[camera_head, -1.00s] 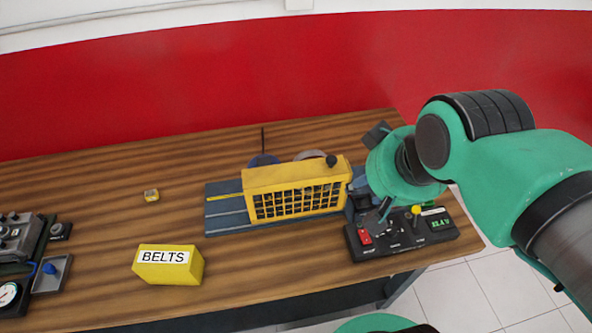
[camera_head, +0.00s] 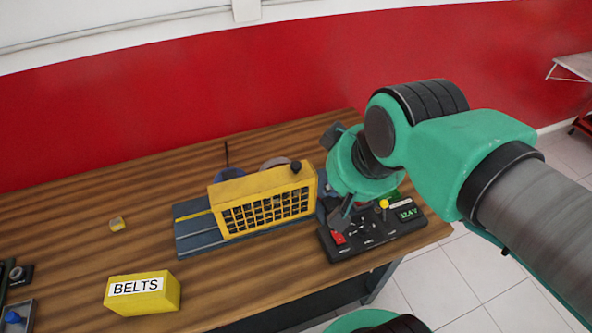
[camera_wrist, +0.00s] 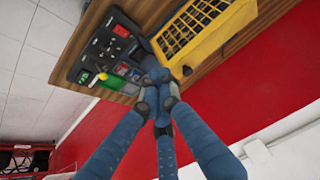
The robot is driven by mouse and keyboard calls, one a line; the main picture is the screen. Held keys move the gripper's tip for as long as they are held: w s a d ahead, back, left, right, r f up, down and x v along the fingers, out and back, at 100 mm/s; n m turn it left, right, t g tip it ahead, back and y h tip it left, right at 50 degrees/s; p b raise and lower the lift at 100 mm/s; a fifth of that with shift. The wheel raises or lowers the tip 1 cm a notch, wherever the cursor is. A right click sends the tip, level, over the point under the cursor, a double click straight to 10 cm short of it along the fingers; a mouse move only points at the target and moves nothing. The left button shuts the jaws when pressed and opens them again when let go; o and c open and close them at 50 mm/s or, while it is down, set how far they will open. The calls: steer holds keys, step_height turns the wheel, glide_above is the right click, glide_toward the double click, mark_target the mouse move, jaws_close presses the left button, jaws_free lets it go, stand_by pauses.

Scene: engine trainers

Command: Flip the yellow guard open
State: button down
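The yellow guard (camera_head: 263,198) is a box with a dark grille front and a black knob (camera_head: 295,167) on its top right. It stands on a blue-grey base (camera_head: 195,237) and looks lowered, with parts of round wheels showing behind it. My gripper (camera_wrist: 157,103) is just right of the guard in the head view, mostly hidden by my green wrist. In the wrist view its blue fingers converge near a blue-grey part beside the guard (camera_wrist: 190,40). I see nothing clearly held. Overlap hides whether the tips meet.
A black control panel (camera_head: 372,238) with a red switch and yellow knob lies below my wrist, by the table's right edge.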

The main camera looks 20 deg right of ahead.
mark_target(299, 168)
steer(key=w+d+f+m+g+y+p, duration=0.3)
steer(key=w+f+m+g+y+p, duration=0.15)
steer(key=f+m+y, duration=0.5)
steer(key=w+d+m+t+y+p, duration=0.3)
steer(key=w+d+m+t+y, duration=0.1)
steer(key=d+m, duration=0.8)
steer(key=shift+w+d+f+m+t+y+p, duration=0.2)
steer(key=shift+w+m+t+y+p, duration=0.15)
steer(key=shift+w+m+t, duration=0.65)
steer(key=shift+s+a+n+t, duration=0.1)
steer(key=shift+s+n+t, duration=0.15)
steer(key=shift+b+x, duration=1.45)
steer(key=shift+x, duration=5.45)
steer(key=shift+a, duration=0.15)
